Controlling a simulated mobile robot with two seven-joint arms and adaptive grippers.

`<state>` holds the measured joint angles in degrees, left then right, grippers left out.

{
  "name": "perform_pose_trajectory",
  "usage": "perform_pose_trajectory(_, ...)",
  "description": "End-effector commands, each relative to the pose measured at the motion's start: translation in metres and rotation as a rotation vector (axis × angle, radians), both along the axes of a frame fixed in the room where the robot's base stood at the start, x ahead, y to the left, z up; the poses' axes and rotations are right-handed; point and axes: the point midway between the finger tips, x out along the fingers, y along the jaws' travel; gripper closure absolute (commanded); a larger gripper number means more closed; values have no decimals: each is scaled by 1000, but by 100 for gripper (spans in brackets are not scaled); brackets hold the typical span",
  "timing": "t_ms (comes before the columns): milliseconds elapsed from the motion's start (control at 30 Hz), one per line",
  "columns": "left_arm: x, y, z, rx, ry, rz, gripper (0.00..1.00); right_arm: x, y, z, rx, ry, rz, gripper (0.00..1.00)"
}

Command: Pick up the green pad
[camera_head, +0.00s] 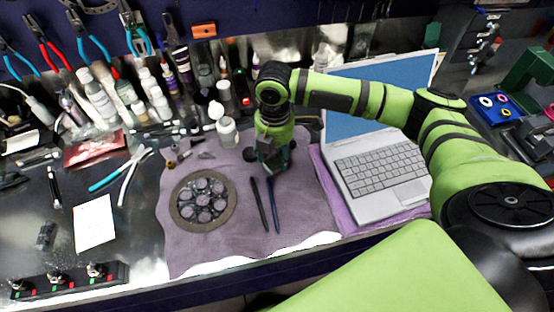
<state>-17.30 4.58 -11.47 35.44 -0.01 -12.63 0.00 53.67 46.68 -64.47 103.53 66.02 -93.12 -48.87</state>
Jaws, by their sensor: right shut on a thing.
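My right gripper (272,168) points down at the purple cloth, behind two dark pens and left of the laptop. It is shut on a small, dark green thing, which looks like the green pad. The fingers hide most of it, so its outline is not clear. I cannot tell whether it touches the cloth or is just above it. My left gripper is out of view.
The purple cloth (225,245) holds a round grey part (182,213), two pens (259,205) and a white bottle (227,131). An open laptop (380,172) stands right. Bottles and tools crowd the back left. The cloth's front is clear.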

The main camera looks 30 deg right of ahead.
Motion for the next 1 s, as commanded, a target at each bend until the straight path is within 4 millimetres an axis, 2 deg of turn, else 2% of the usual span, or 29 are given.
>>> perform_pose_trajectory(267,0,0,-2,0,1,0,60,0,0,4,0,-1,0,59)
perform_pose_trajectory(433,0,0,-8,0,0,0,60,1,0,20,1,-4,0,59)
perform_pose_trajectory(533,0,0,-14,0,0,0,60,2,0,38,2,-6,0,59)
perform_pose_trajectory(800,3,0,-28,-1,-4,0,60,-43,-44,74,-3,-2,-5,59)
perform_pose_trajectory(1000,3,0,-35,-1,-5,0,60,-68,-68,95,-3,-1,-3,59)
